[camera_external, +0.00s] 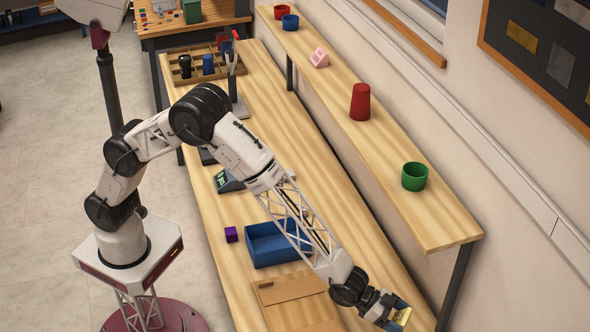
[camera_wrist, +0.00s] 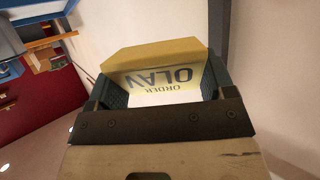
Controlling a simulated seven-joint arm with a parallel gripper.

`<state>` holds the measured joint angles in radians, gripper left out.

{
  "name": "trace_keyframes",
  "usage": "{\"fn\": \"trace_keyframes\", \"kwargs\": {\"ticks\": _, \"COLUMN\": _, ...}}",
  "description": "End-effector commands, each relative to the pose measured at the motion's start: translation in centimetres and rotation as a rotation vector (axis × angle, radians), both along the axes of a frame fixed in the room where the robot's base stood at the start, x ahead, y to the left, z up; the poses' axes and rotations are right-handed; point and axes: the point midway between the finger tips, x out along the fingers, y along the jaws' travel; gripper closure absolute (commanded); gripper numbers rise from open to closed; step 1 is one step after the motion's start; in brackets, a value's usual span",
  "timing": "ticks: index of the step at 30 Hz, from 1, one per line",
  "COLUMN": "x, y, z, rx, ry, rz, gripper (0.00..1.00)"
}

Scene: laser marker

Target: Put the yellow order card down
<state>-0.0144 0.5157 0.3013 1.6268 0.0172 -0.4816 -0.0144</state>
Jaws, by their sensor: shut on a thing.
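The yellow order card (camera_wrist: 158,72) is between the fingers of my gripper (camera_wrist: 155,90) in the wrist view. It reads "ORDER OLAV", upside down in that view, with a yellow band along its far edge. The fingers are shut on it from both sides. In the external view my gripper (camera_external: 397,316) is at the bottom right, by the near right part of the long workbench. Only a small part of the yellow card (camera_external: 401,315) shows there. I cannot tell how high it is above the bench.
The bench's middle right is clear.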

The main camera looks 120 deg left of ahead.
Motion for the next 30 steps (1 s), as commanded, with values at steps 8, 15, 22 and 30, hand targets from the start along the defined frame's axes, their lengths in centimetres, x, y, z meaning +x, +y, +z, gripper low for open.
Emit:
{"fn": "trace_keyframes", "kwargs": {"ticks": 8, "x": -2.5, "y": 4.0, "z": 4.8, "rx": -0.005, "ry": -0.004, "rz": 0.024, "gripper": 0.47}}
{"fn": "trace_keyframes", "kwargs": {"ticks": 15, "x": -5.8, "y": 8.1, "z": 9.7, "rx": -0.011, "ry": -0.005, "rz": 0.05, "gripper": 0.47}}
{"fn": "trace_keyframes", "kwargs": {"ticks": 22, "x": -9.5, "y": 11.8, "z": 13.9, "rx": -0.012, "ry": -0.005, "rz": 0.078, "gripper": 0.47}}
{"fn": "trace_keyframes", "kwargs": {"ticks": 30, "x": -14.3, "y": 15.7, "z": 18.6, "rx": -0.013, "ry": -0.006, "rz": 0.113, "gripper": 0.47}}
